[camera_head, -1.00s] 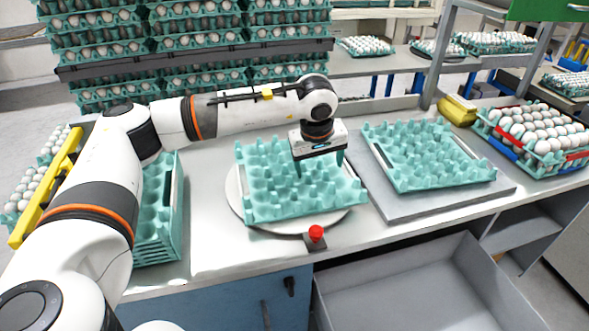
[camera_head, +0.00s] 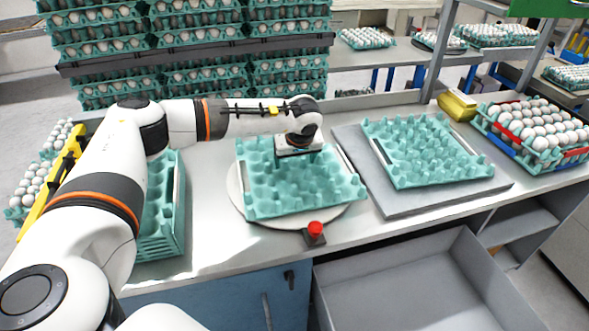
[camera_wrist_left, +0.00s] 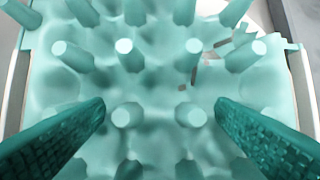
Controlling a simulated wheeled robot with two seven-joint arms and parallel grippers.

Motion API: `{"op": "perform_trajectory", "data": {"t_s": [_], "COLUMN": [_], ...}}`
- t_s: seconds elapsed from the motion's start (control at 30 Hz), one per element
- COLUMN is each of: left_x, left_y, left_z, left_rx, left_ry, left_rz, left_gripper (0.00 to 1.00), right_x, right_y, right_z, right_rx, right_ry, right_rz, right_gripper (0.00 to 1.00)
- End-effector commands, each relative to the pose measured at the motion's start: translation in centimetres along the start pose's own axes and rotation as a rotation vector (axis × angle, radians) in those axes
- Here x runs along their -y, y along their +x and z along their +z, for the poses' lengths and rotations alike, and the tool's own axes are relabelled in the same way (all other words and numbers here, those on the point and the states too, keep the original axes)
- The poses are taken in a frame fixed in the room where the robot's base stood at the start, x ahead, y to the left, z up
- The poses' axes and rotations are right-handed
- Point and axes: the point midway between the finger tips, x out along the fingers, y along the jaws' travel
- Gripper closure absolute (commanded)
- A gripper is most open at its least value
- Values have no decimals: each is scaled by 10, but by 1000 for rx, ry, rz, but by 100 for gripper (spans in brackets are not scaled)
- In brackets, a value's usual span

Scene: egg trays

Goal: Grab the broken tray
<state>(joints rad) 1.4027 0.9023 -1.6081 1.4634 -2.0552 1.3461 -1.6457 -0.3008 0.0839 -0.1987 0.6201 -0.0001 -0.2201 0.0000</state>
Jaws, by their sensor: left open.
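A teal egg tray (camera_head: 270,195) without eggs lies on the round white plate in the middle of the table. In the left wrist view the tray (camera_wrist_left: 150,75) fills most of the picture, with dark cracks and a ragged gap at its upper right. My left gripper (camera_head: 299,158) is at the back part of this tray, pointing down. In the left wrist view its two fingers (camera_wrist_left: 160,108) are apart, with tray pegs between and beyond them. Whether the fingers touch the tray cannot be told. My right gripper is not in view.
Another empty teal tray (camera_head: 425,150) lies on a grey board (camera_head: 440,200) to the right. A red button (camera_head: 315,229) stands in front of the round plate (camera_head: 236,195). Stacked empty trays (camera_head: 160,235) are at the left. A crate of eggs (camera_head: 530,135) is at the far right.

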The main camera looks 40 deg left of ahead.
Motion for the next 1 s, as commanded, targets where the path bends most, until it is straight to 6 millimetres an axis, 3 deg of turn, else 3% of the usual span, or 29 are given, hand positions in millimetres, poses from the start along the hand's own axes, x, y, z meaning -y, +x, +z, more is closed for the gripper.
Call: {"op": "perform_trajectory", "data": {"t_s": [0.13,0.37,0.7,1.0], "left_x": [-1,-1,-1,0], "left_y": [13,14,14,8], "left_z": [0,0,0,3], "left_rx": [0,1,0,2], "left_ry": [0,0,0,-2], "left_rz": [1,0,0,-3], "left_gripper": [21,21,76,76], "right_x": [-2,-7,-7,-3], "right_y": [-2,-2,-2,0], "right_z": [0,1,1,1], "right_rx": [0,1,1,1], "right_ry": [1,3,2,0], "right_rz": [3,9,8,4], "right_gripper": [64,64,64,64]}}
